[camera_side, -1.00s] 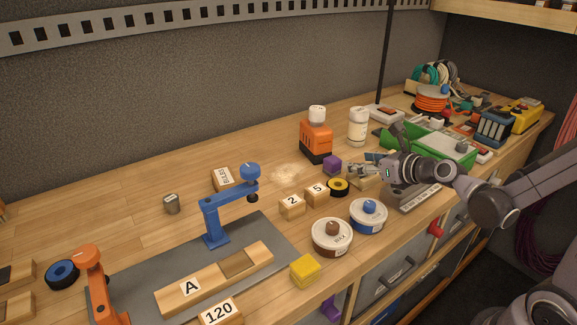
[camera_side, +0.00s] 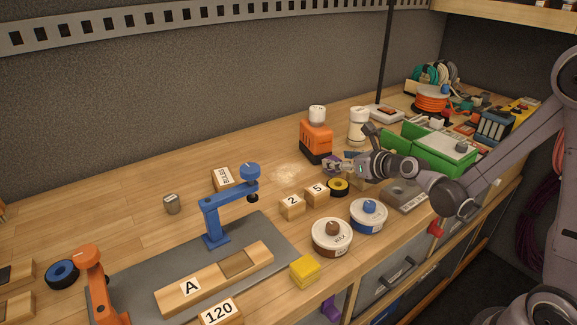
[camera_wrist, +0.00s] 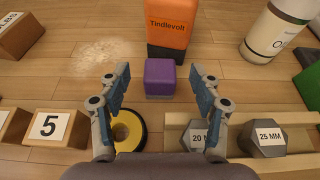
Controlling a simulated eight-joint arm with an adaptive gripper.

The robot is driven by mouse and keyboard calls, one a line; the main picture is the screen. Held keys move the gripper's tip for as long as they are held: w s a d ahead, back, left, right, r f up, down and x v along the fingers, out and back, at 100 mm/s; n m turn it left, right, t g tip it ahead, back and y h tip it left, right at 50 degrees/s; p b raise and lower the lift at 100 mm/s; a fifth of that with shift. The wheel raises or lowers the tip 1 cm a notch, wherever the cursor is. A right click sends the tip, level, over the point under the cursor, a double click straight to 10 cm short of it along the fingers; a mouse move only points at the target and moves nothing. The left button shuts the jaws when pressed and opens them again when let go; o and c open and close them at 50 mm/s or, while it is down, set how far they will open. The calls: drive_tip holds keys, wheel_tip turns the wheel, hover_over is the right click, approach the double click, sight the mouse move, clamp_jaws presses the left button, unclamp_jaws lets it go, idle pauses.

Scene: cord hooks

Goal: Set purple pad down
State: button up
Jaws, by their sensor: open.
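The purple pad (camera_wrist: 160,78) is a small block resting on the wooden bench, in front of the orange tool (camera_wrist: 168,25). In the wrist view my gripper (camera_wrist: 160,85) is open, with one finger on each side of the pad's line. No contact with the pad shows there. In the side view my gripper (camera_side: 340,166) is at the pad and covers most of it, so only a bit of purple shows between the fingers.
A yellow-black tape roll (camera_side: 338,187) and the "5" block (camera_side: 317,195) sit close by. A white bottle (camera_side: 358,126) stands behind. Hex weights, one marked 25 MM (camera_wrist: 264,138), sit in a wooden holder at right.

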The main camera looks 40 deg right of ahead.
sight(331, 157)
drive_tip(key=shift+x, duration=1.55)
drive_tip(key=c, duration=1.3)
drive_tip(key=shift+r, duration=0.15)
drive_tip(key=shift+c, duration=0.2)
